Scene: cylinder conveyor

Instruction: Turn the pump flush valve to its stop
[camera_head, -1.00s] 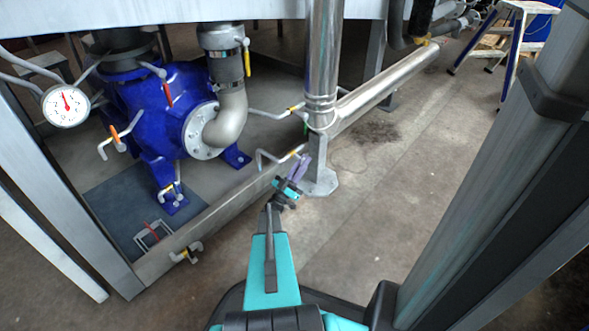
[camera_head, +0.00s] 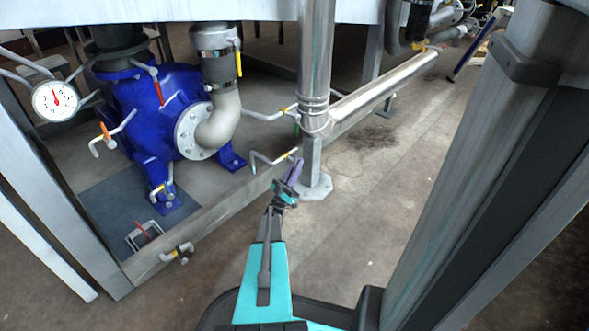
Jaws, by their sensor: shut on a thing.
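The blue pump (camera_head: 150,100) stands at the left with a pale elbow pipe on its flange. A thin bent pipe (camera_head: 268,161) beside the pump ends in a small valve with a yellow part (camera_head: 293,153). My gripper (camera_head: 296,166), with purple fingers, is at this pipe end, in front of the steel post. It is shut on the valve handle; the fingers hide most of that handle, so its exact angle cannot be told.
A dial gauge (camera_head: 56,101) and several small valves surround the pump. A steel post (camera_head: 316,70) with a foot plate (camera_head: 317,186) stands just beyond my gripper. A low beam (camera_head: 205,218) runs in front of the pump.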

